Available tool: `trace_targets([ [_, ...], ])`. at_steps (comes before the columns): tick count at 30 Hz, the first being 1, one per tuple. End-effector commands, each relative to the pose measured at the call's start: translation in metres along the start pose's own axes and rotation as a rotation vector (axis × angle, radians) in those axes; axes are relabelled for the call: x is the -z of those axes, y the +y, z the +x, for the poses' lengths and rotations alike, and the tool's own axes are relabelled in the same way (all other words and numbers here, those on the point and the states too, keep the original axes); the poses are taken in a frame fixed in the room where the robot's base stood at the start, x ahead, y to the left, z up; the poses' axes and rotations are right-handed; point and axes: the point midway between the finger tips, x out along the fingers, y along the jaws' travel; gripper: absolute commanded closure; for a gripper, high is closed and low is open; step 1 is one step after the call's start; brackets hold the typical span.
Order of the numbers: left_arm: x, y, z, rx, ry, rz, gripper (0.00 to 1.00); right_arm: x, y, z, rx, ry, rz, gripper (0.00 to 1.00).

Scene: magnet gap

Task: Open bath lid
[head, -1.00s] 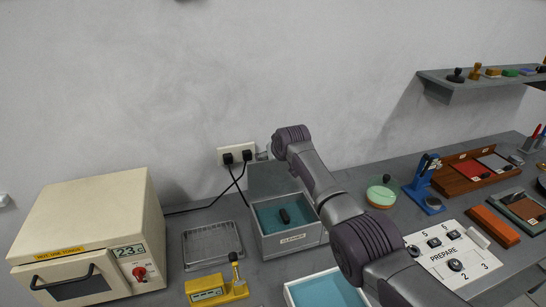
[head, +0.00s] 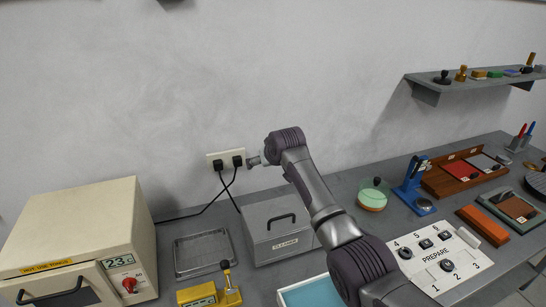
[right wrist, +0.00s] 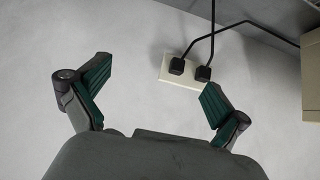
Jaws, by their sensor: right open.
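The bath is a grey metal box (head: 284,247) with a label on its front, in the middle of the bench in the head view. Its grey lid (head: 262,212) lies down over the top, with a black handle (head: 282,221) on it. My right gripper (head: 255,160) is above and behind the bath, close to the wall, apart from the lid. In the right wrist view it (right wrist: 155,97) is open and empty, its two green-padded fingers spread towards the wall. The bath does not show in that view. My left gripper is not in view.
A wall socket (head: 227,152) with two black plugs and cables is beside my right gripper. A cream oven (head: 75,225), wire tray (head: 202,252) and yellow device (head: 205,296) stand left. A control panel (head: 436,255) lies right of my arm.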

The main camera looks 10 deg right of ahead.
Motion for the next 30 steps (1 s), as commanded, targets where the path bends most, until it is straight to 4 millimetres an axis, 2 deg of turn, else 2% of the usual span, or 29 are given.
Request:
trace_targets([
  [9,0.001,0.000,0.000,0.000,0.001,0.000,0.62,0.000,0.001,-0.052,-0.001,0.001,0.000,0.00],
  [15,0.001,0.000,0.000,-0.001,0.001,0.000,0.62,-0.001,0.002,-0.076,-0.001,-0.002,0.001,0.00],
  [21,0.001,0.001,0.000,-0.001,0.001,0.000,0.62,-0.002,0.002,-0.083,-0.001,-0.005,0.001,0.00],
  [30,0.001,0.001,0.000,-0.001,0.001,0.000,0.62,-0.006,0.002,-0.082,0.000,-0.009,0.001,0.00],
])
